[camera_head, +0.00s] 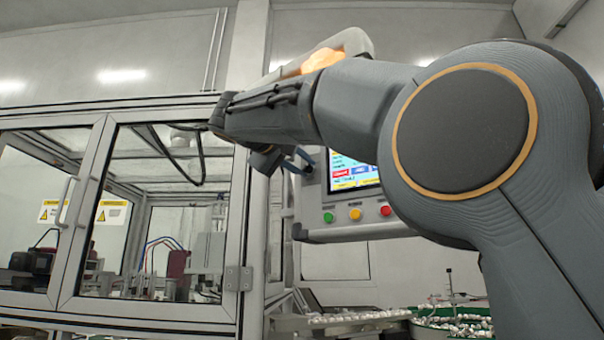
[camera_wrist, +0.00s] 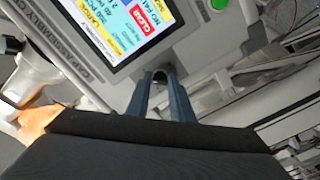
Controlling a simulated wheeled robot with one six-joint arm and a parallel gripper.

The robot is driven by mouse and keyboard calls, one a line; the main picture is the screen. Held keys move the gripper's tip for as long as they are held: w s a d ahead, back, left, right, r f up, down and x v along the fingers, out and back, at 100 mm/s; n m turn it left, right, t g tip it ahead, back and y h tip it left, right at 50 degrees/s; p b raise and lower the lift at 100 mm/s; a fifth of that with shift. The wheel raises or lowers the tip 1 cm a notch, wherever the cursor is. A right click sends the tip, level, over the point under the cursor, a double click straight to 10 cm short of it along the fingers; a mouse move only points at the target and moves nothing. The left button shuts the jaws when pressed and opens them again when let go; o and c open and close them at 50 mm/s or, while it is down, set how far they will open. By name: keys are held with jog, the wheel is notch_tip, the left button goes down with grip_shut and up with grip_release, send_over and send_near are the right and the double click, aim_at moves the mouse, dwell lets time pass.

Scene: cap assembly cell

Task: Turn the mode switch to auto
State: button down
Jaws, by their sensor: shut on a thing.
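The control panel (camera_head: 345,232) has a lit screen (camera_head: 352,172) with green, yellow and red buttons below it. My gripper (camera_head: 303,158) reaches the panel's left part, its blue fingers partly hidden by my arm. In the wrist view, the two fingers of my gripper (camera_wrist: 160,82) meet the panel face beside the screen (camera_wrist: 130,25). They are shut on a small dark knob, the mode switch (camera_wrist: 160,75), and only its end shows between the fingertips. Its pointer and position labels cannot be read. The head view does not show the switch.
A framed glass enclosure (camera_head: 160,215) stands to the left of the panel. A green button (camera_wrist: 219,4) is near the top of the wrist view. Below the panel, a green-rimmed bowl (camera_head: 440,311) and a track hold many small pale parts.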

jog(key=shift+f+m, duration=0.1)
jog(key=shift+m, duration=0.3)
jog(key=c, duration=1.6)
grip_release()
jog(key=shift+o, duration=0.2)
jog(key=b+v, duration=0.1)
jog(key=v, duration=0.6)
jog(key=shift+s+a, duration=0.2)
jog(key=shift+s, duration=0.15)
